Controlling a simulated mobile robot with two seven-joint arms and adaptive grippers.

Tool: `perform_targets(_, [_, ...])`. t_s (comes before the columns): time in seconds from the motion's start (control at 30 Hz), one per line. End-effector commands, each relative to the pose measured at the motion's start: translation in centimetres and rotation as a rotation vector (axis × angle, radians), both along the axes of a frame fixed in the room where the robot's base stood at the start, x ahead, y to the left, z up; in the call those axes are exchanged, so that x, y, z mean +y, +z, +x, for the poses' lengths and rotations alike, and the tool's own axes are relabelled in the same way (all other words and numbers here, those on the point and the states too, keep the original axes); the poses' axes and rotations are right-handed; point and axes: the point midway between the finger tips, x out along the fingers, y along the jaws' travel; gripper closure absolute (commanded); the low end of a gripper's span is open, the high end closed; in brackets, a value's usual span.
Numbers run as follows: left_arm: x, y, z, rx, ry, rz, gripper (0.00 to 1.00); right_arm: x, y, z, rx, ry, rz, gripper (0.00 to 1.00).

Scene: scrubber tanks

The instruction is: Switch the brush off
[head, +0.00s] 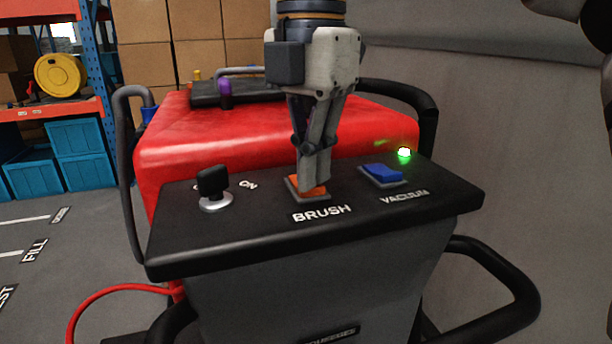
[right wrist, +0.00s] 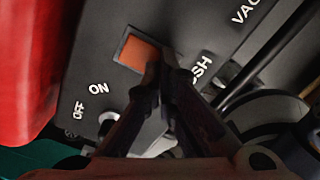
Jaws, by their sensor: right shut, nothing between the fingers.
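The orange brush switch (head: 308,189) sits on the black control panel (head: 250,232) above the BRUSH label. My right gripper (head: 312,188) is shut and empty, pointing down with its fingertips at the switch; they look to be touching it or just above it. In the right wrist view the orange switch (right wrist: 140,54) shows just past the closed fingertips (right wrist: 160,68), which cover part of its edge. Which way the rocker is tilted cannot be told. My left gripper is not in clear view.
A blue vacuum switch (head: 382,173) and a lit green lamp (head: 404,152) are to the right on the panel. A black key knob (head: 212,184) stands at left. Behind is the red tank (head: 230,135); black handles (head: 490,265) flank the machine. Shelving (head: 75,110) is far left.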

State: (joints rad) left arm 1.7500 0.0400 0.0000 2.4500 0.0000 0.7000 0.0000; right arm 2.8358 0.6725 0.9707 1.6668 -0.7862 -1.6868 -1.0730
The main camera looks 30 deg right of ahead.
Motion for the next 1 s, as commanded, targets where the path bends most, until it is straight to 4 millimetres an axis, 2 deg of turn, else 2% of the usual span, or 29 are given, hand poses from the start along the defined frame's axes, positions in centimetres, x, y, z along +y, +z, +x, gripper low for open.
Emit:
perform_targets(0.27, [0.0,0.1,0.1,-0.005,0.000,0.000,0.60,0.0,-0.2,0.0,0.001,-0.001,-0.001,1.00])
perform_targets(0.5, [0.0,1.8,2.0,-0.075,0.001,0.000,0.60,0.0,2.7,-0.3,-0.014,-0.002,-0.001,1.00])
perform_targets(1.0, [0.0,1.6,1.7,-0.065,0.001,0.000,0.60,0.0,6.6,0.0,0.001,0.000,-0.001,1.00])
